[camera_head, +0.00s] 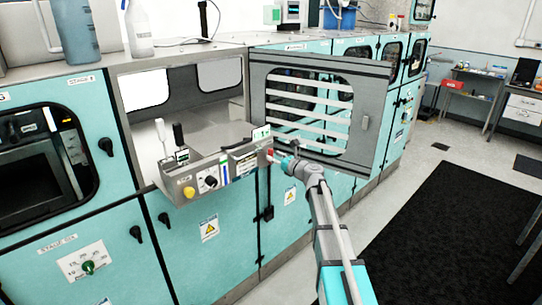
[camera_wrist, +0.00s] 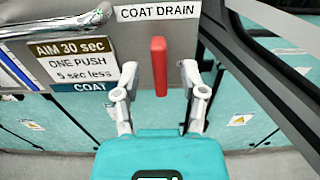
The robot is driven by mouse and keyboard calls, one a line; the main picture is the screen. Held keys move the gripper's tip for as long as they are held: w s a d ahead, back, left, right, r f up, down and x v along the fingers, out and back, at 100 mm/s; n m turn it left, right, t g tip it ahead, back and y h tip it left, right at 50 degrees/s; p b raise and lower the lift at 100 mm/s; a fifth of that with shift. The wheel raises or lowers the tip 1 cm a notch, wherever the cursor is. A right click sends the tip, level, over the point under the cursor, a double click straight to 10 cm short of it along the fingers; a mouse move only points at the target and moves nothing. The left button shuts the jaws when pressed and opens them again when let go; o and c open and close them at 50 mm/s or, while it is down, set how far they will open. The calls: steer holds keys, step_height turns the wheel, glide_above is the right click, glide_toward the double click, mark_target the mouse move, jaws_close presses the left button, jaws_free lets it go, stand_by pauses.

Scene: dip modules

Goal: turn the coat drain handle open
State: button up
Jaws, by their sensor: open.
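The coat drain handle (camera_wrist: 159,66) is a red upright lever on a grey panel, right under the "COAT DRAIN" label (camera_wrist: 156,12) in the wrist view. In the head view the red handle (camera_head: 270,155) shows small at the right end of the front control panel. My gripper (camera_wrist: 160,92) is open, with one finger to the left of the handle and one to the right. The handle's lower end lies between the fingertips in the picture. I cannot tell whether either finger touches it. In the head view my gripper (camera_head: 279,160) reaches the panel from the right.
A sign (camera_wrist: 72,62) reading "AIM 30 sec" is left of the handle. A barred, windowed door (camera_head: 310,108) stands behind my arm. The control panel holds a yellow button (camera_head: 189,192) and a knob (camera_head: 211,182). A black mat (camera_head: 440,230) lies on the floor at right.

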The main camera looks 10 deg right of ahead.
steer(key=shift+x, duration=1.2)
jaws_close()
